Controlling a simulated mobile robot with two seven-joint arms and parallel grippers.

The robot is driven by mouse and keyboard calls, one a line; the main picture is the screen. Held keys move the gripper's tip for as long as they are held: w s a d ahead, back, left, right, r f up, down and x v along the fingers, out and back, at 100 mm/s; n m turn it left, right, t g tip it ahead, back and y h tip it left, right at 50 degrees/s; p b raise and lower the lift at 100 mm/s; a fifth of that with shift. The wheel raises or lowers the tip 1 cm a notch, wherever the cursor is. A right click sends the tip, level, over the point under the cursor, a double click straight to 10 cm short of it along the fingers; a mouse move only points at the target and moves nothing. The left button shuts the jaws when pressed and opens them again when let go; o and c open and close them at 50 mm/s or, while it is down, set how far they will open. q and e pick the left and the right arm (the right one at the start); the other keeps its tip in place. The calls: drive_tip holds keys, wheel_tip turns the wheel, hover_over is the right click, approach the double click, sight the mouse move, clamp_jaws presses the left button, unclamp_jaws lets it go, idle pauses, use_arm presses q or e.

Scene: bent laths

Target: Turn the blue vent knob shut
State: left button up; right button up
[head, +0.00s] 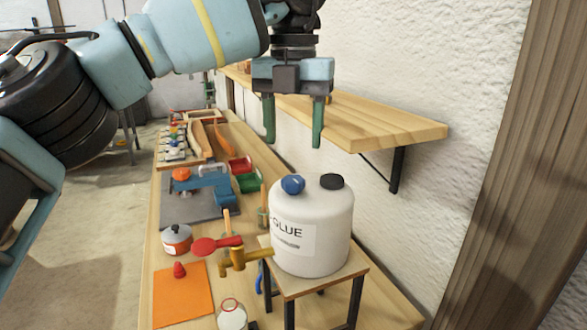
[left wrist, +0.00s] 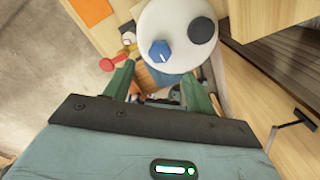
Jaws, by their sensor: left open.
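The blue vent knob (head: 293,185) sits on top of a white glue jug (head: 326,235), beside a black cap (head: 332,181). In the left wrist view the blue knob (left wrist: 160,50) shows from above, with a raised grip bar. My left gripper (head: 293,140) hangs above the jug with its green fingers pointing down. It is open and empty, and apart from the knob. In the left wrist view the open fingers (left wrist: 155,78) lie at the jug's near edge. My right gripper is not in view.
The jug stands on a small stand (head: 350,275) on the bench. A wall shelf (head: 400,128) juts out behind and right of my gripper.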

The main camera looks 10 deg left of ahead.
sight(293, 179)
use_arm(q)
wheel_tip(293, 179, down, 7)
drive_tip(key=shift+f, duration=0.15)
idle(0.4)
drive_tip(key=shift+c, duration=0.3)
